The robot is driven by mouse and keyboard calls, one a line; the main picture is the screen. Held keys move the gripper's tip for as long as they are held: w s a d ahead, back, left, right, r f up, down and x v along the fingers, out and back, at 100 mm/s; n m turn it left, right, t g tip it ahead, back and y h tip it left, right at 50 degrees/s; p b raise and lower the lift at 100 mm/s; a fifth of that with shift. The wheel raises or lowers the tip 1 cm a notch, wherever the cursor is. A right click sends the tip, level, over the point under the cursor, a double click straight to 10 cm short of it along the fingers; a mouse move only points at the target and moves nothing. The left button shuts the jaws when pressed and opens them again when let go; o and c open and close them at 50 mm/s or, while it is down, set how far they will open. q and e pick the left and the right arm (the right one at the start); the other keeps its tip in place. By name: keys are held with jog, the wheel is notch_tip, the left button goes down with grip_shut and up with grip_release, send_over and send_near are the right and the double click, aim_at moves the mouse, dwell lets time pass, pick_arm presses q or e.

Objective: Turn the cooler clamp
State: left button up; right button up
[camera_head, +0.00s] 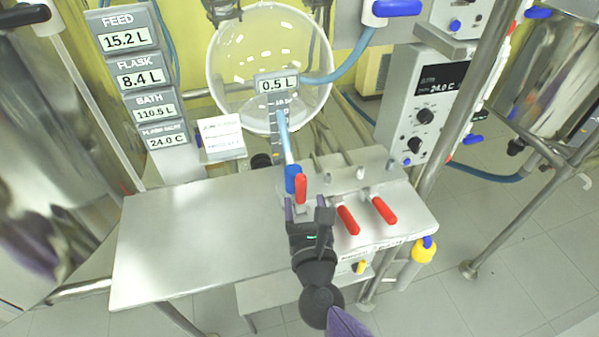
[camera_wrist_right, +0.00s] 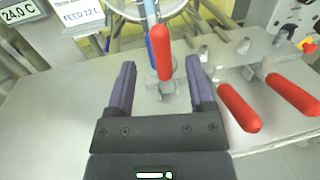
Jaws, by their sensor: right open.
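Several red-handled clamps stand on the right part of the metal table. The leftmost red handle (camera_head: 301,188) points up beside a blue fitting (camera_head: 293,172) under the round glass flask (camera_head: 268,75). In the wrist view this red handle (camera_wrist_right: 161,55) rises between the fingers of my right gripper (camera_wrist_right: 161,85). The gripper is open, and I see no contact with the handle. In the head view my right gripper (camera_head: 310,212) is just in front of the handle. The middle red handle (camera_head: 348,220) and the right red handle (camera_head: 384,210) lie tilted. No label shows which clamp is the cooler's. My left gripper is not in view.
The metal table (camera_head: 190,235) is bare on its left side. Display panels (camera_head: 135,75) stand at the back left. A control box (camera_head: 428,100) and a steel post (camera_head: 470,100) stand at the right. A yellow-capped fitting (camera_head: 424,250) is at the table's right edge.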

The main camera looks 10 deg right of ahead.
aim_at(302, 186)
jog(key=w, duration=0.5)
jog(key=w+d+b, duration=0.1)
jog(key=w, duration=0.2)
jog(key=shift+s, duration=0.1)
grip_shut()
dwell(0.6)
dwell(0.4)
